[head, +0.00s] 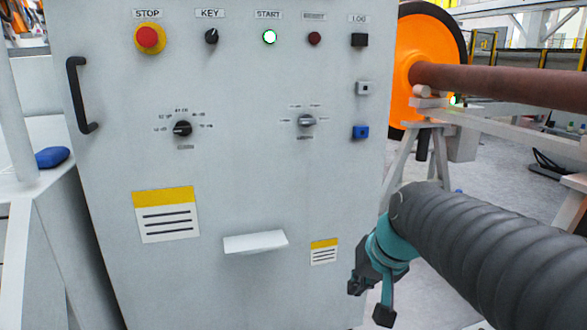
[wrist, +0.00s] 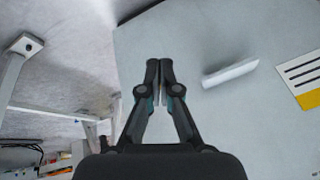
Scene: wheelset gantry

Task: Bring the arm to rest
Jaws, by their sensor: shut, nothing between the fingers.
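My gripper (head: 369,296) hangs at the lower right of the head view, at the end of my grey ribbed arm, in front of the right edge of a grey control cabinet (head: 250,185). In the wrist view my gripper (wrist: 159,68) has its two dark fingers together with nothing between them. The cabinet's panel fills the right of the wrist view, behind the fingertips. I cannot tell the exact gap between the fingertips and the panel.
The cabinet carries a red stop button (head: 150,38), a lit green start button (head: 269,37), a handle (head: 80,95) and a small white ledge (head: 255,242). An orange wheel (head: 425,55) with a brown axle (head: 500,85) stands behind at right. Floor shows between cabinet and stand.

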